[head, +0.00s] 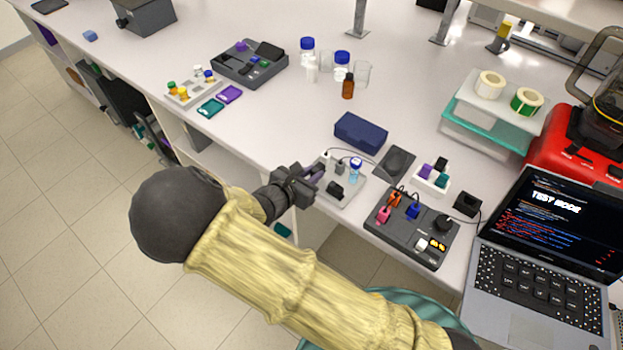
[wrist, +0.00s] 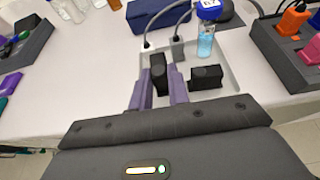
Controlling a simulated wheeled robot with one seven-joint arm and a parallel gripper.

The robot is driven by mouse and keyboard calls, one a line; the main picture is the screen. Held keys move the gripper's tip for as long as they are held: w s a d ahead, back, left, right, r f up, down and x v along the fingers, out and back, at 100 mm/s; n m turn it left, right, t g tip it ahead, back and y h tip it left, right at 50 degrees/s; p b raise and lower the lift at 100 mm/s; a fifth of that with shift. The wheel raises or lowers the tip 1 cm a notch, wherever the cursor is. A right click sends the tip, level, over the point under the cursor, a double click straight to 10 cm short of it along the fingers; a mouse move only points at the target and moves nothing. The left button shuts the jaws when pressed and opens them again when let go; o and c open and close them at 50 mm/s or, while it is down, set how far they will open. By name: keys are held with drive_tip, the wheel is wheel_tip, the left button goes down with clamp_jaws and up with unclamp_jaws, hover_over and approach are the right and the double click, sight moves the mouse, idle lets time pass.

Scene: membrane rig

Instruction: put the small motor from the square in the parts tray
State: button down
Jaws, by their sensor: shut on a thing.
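My gripper (wrist: 160,92) has its two purple fingers shut on a small black motor (wrist: 158,72), which stands upright between them. In the head view my gripper (head: 318,172) is at the left edge of a shallow light grey tray (head: 352,197), and the held motor is hard to make out there. The tray also shows in the wrist view (wrist: 232,82). I cannot tell whether the held motor touches it. A second black block (wrist: 206,77) sits in the tray, just right of the fingers. No marked square is clearly visible.
A blue-capped bottle (wrist: 206,40) and a cabled grey piece (wrist: 177,48) stand at the tray's back. A navy case (head: 361,132) lies behind; a dark mat (head: 404,153) and a dark device panel (head: 400,232) are to the right.

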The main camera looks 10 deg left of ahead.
drive_tip(key=shift+f, duration=1.3)
drive_tip(key=shift+f, duration=0.15)
drive_tip(key=c, duration=1.3)
unclamp_jaws()
drive_tip(key=shift+c, duration=0.2)
drive_tip(key=shift+r, duration=0.2)
drive_tip(key=b+v, duration=0.1)
drive_tip(key=v, duration=1.1)
drive_tip(key=shift+b, duration=0.4)
